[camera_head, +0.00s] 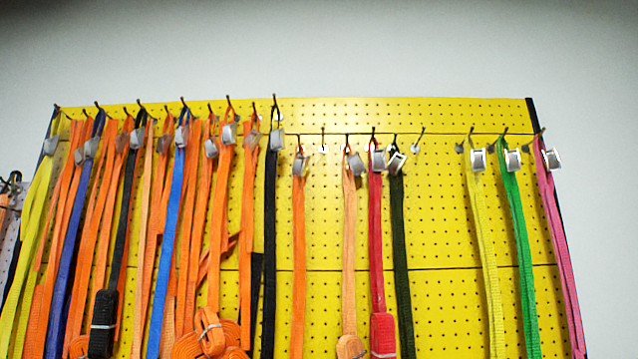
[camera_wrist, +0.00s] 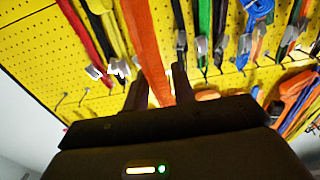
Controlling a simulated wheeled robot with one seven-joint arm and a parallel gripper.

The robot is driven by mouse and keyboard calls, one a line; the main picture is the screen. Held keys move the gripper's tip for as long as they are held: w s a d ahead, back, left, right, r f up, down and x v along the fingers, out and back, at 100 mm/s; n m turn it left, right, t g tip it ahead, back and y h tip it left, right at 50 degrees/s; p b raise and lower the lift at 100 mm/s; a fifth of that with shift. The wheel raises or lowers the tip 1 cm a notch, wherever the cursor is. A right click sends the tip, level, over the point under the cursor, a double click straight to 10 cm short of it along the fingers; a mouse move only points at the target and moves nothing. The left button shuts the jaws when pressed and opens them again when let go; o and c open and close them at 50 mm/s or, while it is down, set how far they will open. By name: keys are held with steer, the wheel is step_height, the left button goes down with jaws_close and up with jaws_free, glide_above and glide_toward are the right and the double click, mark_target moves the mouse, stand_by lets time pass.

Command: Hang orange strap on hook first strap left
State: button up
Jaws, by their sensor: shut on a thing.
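In the wrist view, my gripper (camera_wrist: 160,90) is shut on an orange strap (camera_wrist: 148,45), a flat band that runs between the two fingers toward the top of the picture. The strap's lower end is hidden behind the gripper body. My gripper does not show in the head view. In the head view, a yellow pegboard (camera_head: 440,260) carries a row of hooks with straps. Bare hooks show at the middle (camera_head: 322,142) and right of the dark green strap (camera_head: 418,138). In the wrist view, bare hooks (camera_wrist: 62,96) stand left of the fingers.
Many orange straps crowd the board's left (camera_head: 220,200), with blue (camera_head: 168,250) and black (camera_head: 270,220) ones among them. A red strap (camera_head: 375,230), a dark green strap (camera_head: 399,240), a yellow strap (camera_head: 485,230), a green strap (camera_head: 517,220) and a pink strap (camera_head: 555,230) hang rightward.

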stand_by(0.3)
steer(key=w+a+r+n+y+p, duration=0.2)
steer(key=w+a+r+y+p, duration=0.15)
steer(key=r, duration=0.75)
steer(key=w+a+r+n+y+p, duration=0.25)
steer(key=w+a+r+p, duration=0.2)
steer(key=r, duration=0.55)
step_height(320, 180, up, 19)
steer(key=w+d+n+g+y+p, duration=0.1)
steer(key=w+g+y+p, duration=0.15)
steer(key=p, duration=0.25)
steer(key=s+d+r+h+p, duration=0.1)
steer(key=d+r+p, duration=0.1)
steer(key=d+r, duration=0.2)
steer(key=d+r+m+t+h+p, duration=0.1)
steer(key=d+r, duration=0.3)
steer(key=r, duration=0.5)
steer(key=s+d+r+m+t+h+p, duration=0.1)
steer(key=d+r+h+p, duration=0.1)
steer(key=r, duration=0.4)
steer(key=shift+s+d+r+p, duration=0.3)
steer(key=shift+d+r+p, duration=0.15)
steer(key=shift+d, duration=0.45)
steer(key=shift+m, duration=0.25)
